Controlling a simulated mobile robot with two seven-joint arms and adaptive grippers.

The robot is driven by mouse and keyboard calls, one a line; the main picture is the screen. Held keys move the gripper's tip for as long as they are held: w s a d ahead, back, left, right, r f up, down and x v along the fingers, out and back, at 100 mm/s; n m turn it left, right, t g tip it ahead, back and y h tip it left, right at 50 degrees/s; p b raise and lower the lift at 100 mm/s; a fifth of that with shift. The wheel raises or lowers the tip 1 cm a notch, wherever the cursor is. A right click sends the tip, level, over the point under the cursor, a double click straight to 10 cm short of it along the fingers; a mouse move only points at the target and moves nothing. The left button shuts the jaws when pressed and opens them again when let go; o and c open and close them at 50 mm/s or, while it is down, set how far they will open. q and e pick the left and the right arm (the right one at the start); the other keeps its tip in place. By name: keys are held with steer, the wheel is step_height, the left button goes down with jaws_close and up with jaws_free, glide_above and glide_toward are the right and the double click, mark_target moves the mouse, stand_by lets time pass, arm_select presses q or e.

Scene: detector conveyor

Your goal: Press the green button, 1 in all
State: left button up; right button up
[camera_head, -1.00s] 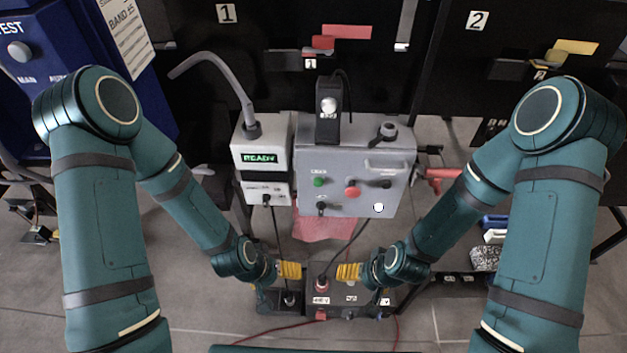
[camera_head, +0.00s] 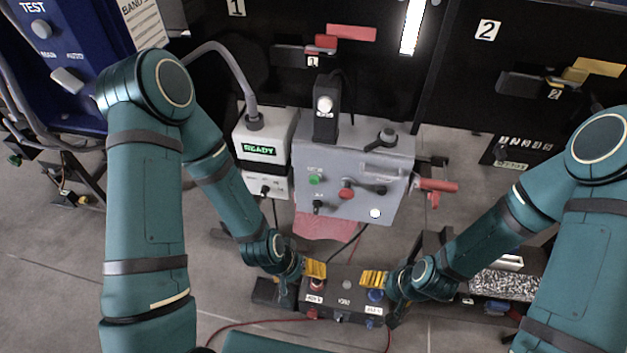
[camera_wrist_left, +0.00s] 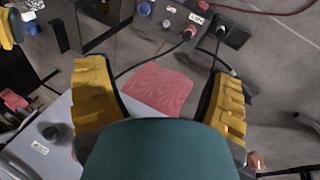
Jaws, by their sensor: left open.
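The green button (camera_head: 315,179) is a small round button on the upper left of the grey control box (camera_head: 362,160), beside a red knob (camera_head: 346,193). The button is not clearly visible in the left wrist view. My left gripper (camera_head: 315,269) is below the control box in the head view, well apart from the button. The left wrist view shows its yellow fingers spread with nothing between them. My right gripper (camera_head: 374,279) is to its right, also below the box; its opening is unclear.
A white unit with a lit READY display (camera_head: 258,151) stands left of the control box. A low dark box with buttons (camera_head: 343,296) sits by my grippers.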

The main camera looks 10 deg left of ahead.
arm_select(q)
jaws_close()
steer(key=c, duration=1.4)
jaws_free()
